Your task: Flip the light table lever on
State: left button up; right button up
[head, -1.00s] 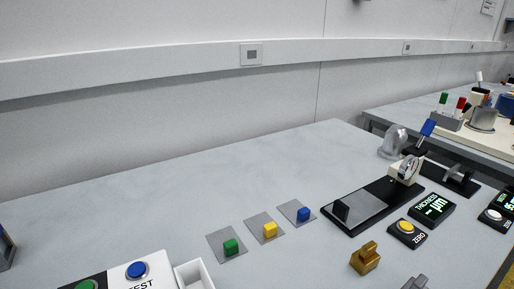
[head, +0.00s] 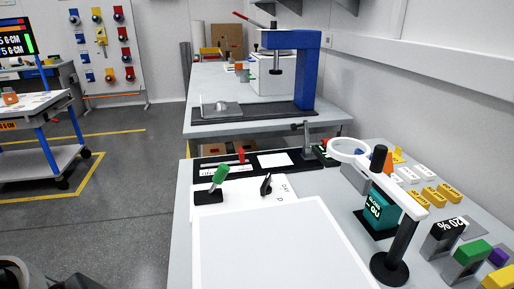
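The light table (head: 275,245) is a wide flat white panel on the near bench, at the bottom middle of the head view. Its surface looks plain white; I cannot tell whether it is lit. Behind its left rear corner, a lever with a green handle (head: 219,174) stands on a small black base (head: 208,197). The handle tilts up and to the right. A black rotary knob (head: 266,184) sits to its right beside partly readable lettering. Neither of my grippers is in view.
A ring magnifier (head: 349,150) on a black-footed stand (head: 389,268) rises right of the panel. Yellow, green and purple blocks and a teal display (head: 380,208) fill the right side. A blue press (head: 305,70) stands on the bench behind. Open floor (head: 135,200) lies to the left.

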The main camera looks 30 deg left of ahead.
aim_at(223, 169)
jog(key=i+l+u, duration=0.1)
jog(key=u, duration=0.4)
jog(key=l+u, duration=0.2)
jog(key=u, duration=0.25)
jog(key=l+u, duration=0.15)
jog(key=u, duration=0.35)
jog(key=i+l, duration=0.05)
